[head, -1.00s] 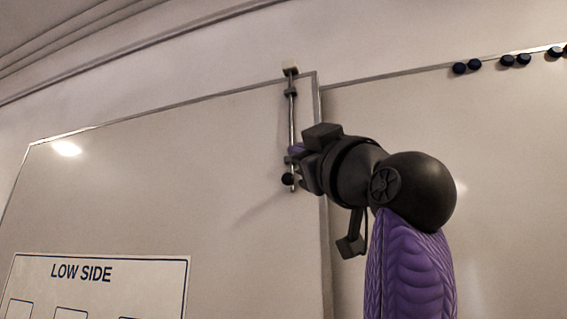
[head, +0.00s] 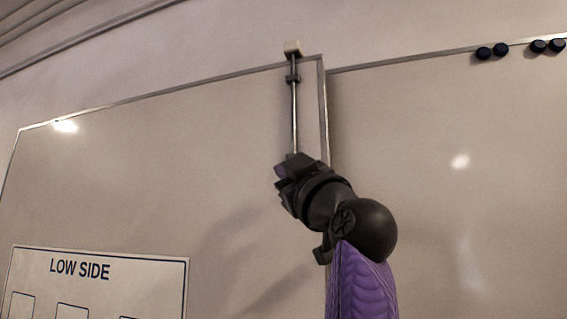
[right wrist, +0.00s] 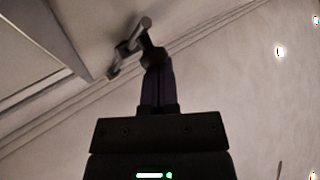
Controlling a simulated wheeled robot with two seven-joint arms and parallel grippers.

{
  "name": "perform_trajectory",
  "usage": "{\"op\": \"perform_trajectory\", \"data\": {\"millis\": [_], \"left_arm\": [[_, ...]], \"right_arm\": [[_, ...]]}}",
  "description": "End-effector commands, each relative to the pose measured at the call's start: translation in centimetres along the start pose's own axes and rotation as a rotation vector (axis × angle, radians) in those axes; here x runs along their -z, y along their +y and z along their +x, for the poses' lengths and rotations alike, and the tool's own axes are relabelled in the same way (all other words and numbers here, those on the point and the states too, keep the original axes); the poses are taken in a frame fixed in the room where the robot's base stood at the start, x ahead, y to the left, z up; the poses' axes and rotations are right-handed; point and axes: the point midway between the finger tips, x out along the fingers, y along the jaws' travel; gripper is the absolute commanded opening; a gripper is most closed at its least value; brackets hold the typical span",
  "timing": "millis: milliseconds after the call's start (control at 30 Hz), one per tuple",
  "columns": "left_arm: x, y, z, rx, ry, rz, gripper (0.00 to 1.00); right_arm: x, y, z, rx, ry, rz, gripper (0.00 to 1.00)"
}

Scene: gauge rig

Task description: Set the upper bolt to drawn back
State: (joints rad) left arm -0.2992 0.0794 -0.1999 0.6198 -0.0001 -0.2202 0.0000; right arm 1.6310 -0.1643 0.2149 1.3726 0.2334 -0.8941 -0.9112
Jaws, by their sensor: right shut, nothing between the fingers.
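The upper bolt (head: 294,115) is a thin upright metal rod near the right edge of the left white panel. It runs through a dark guide (head: 292,78) and appears to reach up to a pale block (head: 292,47) above the panel's top edge. My right gripper (head: 280,173) is at the rod's lower part and hides its lower end and knob in the head view. In the right wrist view its dark purple fingers (right wrist: 157,82) are shut and empty, with a dark knob (right wrist: 153,55) and part of the bolt (right wrist: 128,45) just beyond the tips. Contact is unclear. My left gripper is not in view.
A "LOW SIDE" sign (head: 100,262) is at lower left on the left panel (head: 150,170). The right panel (head: 430,140) is bare, with several dark round knobs (head: 492,52) along its top edge. The space left of the bolt is clear.

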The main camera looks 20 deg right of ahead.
Motion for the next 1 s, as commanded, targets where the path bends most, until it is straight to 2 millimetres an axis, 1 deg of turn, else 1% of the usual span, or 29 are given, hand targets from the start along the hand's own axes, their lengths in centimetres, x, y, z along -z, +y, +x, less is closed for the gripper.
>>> {"op": "perform_trajectory", "data": {"millis": [200,267,400,467,800,867,1000], "left_arm": [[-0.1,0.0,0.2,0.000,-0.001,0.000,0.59],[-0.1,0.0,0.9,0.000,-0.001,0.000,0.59],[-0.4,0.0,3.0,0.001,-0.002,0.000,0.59],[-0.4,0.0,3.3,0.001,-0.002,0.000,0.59],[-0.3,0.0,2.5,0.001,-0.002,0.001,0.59],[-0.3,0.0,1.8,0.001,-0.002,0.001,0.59],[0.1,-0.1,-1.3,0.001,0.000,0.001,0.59]], "right_arm": [[-0.2,-0.1,-0.1,0.000,-0.001,0.000,0.00],[-0.6,-0.4,-0.5,0.000,-0.001,-0.002,0.00],[-2.3,-1.6,-1.7,0.000,-0.003,-0.004,0.00],[-2.5,-1.8,-1.9,0.000,-0.003,-0.002,0.00],[-2.0,-1.5,-1.5,0.000,-0.003,0.000,0.00],[-1.6,-1.3,-1.0,0.001,-0.003,-0.001,0.00],[0.3,-0.7,1.1,0.001,-0.003,-0.002,0.00]]}}
